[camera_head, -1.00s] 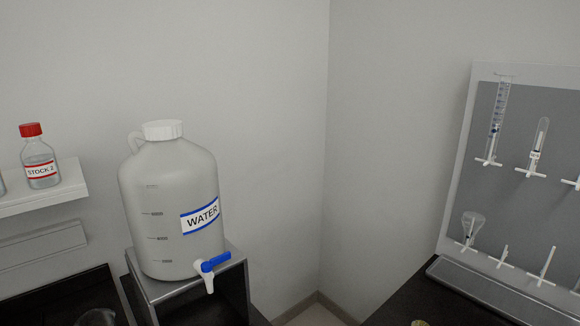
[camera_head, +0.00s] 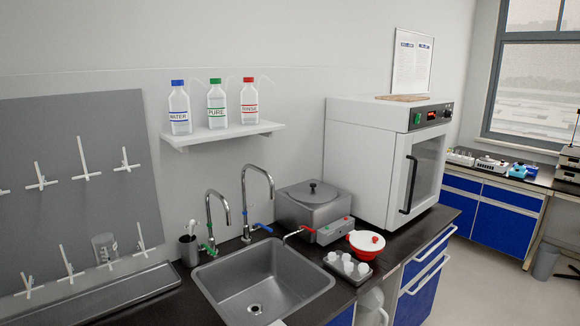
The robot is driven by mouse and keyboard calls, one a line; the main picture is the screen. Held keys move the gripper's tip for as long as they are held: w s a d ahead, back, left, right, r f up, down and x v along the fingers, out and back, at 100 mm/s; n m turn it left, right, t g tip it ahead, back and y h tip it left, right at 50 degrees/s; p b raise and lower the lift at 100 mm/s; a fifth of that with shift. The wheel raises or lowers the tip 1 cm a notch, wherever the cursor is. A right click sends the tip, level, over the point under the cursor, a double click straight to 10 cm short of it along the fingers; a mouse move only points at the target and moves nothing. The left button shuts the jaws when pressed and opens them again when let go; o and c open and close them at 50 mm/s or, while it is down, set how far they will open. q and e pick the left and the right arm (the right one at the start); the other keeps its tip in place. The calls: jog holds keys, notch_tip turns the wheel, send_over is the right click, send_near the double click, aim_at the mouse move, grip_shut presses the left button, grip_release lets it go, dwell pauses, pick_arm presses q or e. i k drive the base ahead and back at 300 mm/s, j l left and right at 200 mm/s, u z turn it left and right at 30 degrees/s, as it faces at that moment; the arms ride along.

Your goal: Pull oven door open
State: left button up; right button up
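The oven (camera_head: 362,150) is a white box on the black counter, right of centre in the head view. Its door (camera_head: 426,170) has a dark window and a black vertical handle (camera_head: 409,185) on the left side of the door. The door looks shut. A control panel (camera_head: 430,115) with a green button runs above the door. Neither of my grippers shows in the view.
A sink (camera_head: 262,285) with two taps lies left of the oven. Blue drawers (camera_head: 424,285) sit below; floor shows at right.

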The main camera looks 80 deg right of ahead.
aim_at(420, 156)
jog(key=z, duration=3.55)
jog(key=i+z, duration=0.45)
jog(key=i, duration=0.55)
